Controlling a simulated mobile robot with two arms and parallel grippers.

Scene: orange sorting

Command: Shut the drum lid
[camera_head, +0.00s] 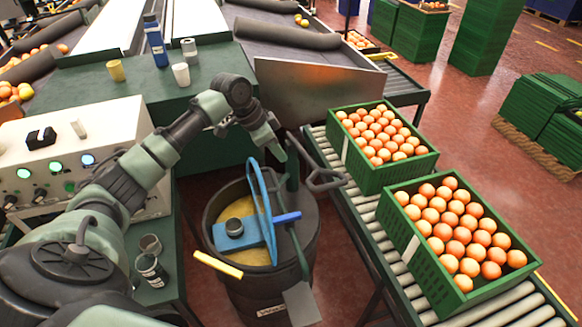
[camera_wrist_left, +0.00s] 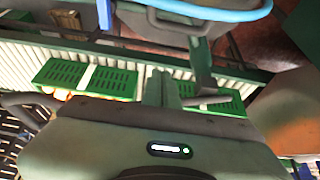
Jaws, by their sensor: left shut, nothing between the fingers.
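The dark drum (camera_head: 318,235) stands on the floor between the green bench and the roller conveyor. Its lid (camera_head: 263,205), with a blue rim, stands raised and almost edge-on over the opening. Yellowish contents show inside, with a blue block at the opening. A blue handle sticks out to the right of the lid. In the left wrist view, part of the blue rim (camera_wrist_left: 205,14) crosses the top. My left gripper (camera_head: 280,152) is shut and empty, above the drum's far side near the raised lid. I cannot tell whether it touches the lid. My right gripper is not in view.
Two green crates of oranges (camera_head: 393,218) stand on the roller conveyor (camera_head: 398,268) to the right. A white control box (camera_head: 110,128) and cups stand on the green bench at left. A metal chute (camera_head: 318,95) is behind the drum.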

